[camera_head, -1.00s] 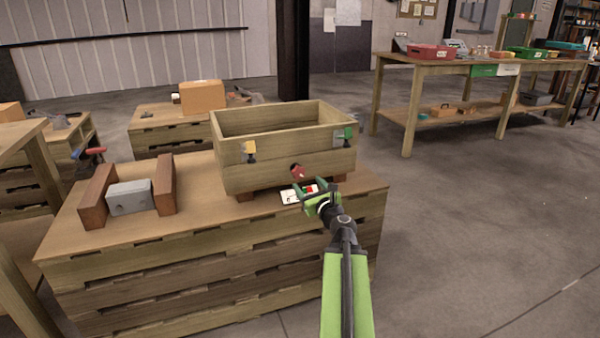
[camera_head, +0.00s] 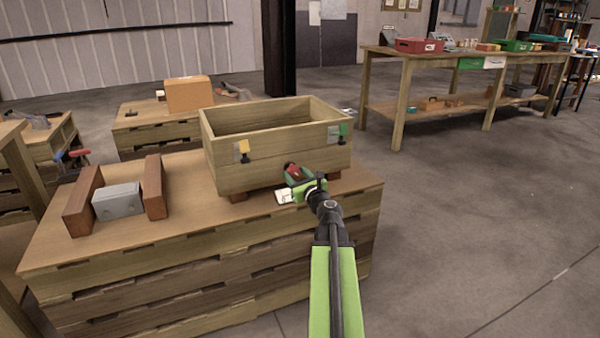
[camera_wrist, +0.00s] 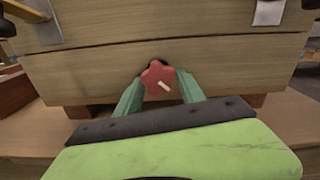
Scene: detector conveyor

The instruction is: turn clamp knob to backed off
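The clamp knob is a red, lobed knob (camera_head: 291,168) low on the front of the wooden box (camera_head: 228,179). In the wrist view the knob (camera_wrist: 157,77) shows a short white pointer line slanting toward lower right. My gripper (camera_head: 297,178) is in front of the box at the knob. In the wrist view its two green fingers (camera_wrist: 160,84) stand spread, one on each side of the knob, with the tips very close to its edges. I cannot make out firm contact. A white card (camera_head: 285,196) lies on the bench below, partly hidden by my gripper.
The box stands on small feet on a pallet-wood bench (camera_head: 180,228). A grey block (camera_head: 118,201) sits between two brown blocks at left. The floor at right is clear.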

